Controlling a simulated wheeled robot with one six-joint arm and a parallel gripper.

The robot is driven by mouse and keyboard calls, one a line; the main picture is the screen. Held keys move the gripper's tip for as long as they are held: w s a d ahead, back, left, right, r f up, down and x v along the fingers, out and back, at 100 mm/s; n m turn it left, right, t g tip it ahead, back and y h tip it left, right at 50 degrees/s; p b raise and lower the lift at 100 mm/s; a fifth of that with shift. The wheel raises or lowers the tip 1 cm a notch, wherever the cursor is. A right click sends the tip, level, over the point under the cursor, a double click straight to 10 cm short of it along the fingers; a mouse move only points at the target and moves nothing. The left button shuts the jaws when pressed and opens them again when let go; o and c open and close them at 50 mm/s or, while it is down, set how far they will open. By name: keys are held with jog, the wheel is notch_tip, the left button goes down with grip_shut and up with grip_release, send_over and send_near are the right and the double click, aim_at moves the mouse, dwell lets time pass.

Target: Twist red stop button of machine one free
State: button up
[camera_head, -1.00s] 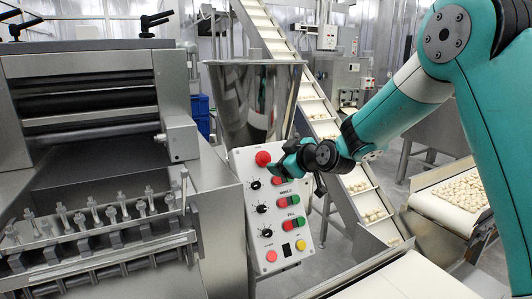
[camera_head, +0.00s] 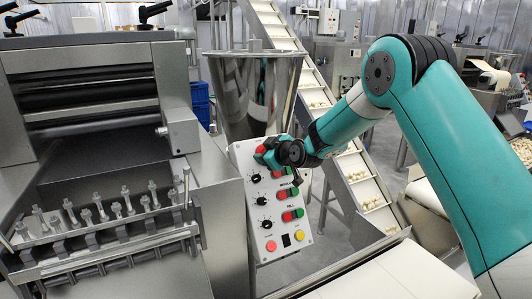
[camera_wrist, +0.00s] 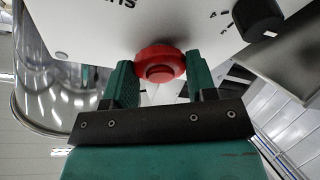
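The red stop button (camera_head: 261,152) is the large round knob at the top of the white control panel (camera_head: 247,198) in front of the machine. In the wrist view the red button (camera_wrist: 160,58) faces me, between the tips of my gripper's two green fingers. My gripper (camera_wrist: 161,72) is open, with a finger on the left and right of the knob. The finger edges come very close to its sides; I cannot tell whether they touch. In the head view my gripper (camera_head: 268,156) is at the panel's top right and partly covers the button.
Below the button are black dials (camera_head: 262,198), red-green button pairs (camera_head: 293,214) and a yellow button (camera_head: 299,235). A steel hopper (camera_head: 253,95) stands behind the panel. The steel machine (camera_head: 100,170) fills the left, and an inclined conveyor (camera_head: 350,175) runs behind my arm.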

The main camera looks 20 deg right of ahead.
jog(key=shift+c, duration=1.1)
jog(key=shift+f+m+b, duration=0.1)
jog(key=shift+m+b, duration=0.2)
jog(key=shift+b, duration=0.2)
jog(key=m+b, duration=0.3)
jog(key=shift+a+f+t+h, duration=0.15)
jog(key=shift+t+h, duration=0.15)
jog(key=shift+h, duration=0.1)
jog(key=m+h+b, duration=0.1)
jog(key=m+b, duration=0.3)
jog(key=m, duration=0.1)
jog(key=shift+s+t, duration=0.1)
jog(key=shift+t, duration=0.2)
jog(key=shift+r+m+h+b, duration=0.2)
jog(key=shift+m+h+b, duration=0.2)
jog(key=shift+m, duration=0.3)
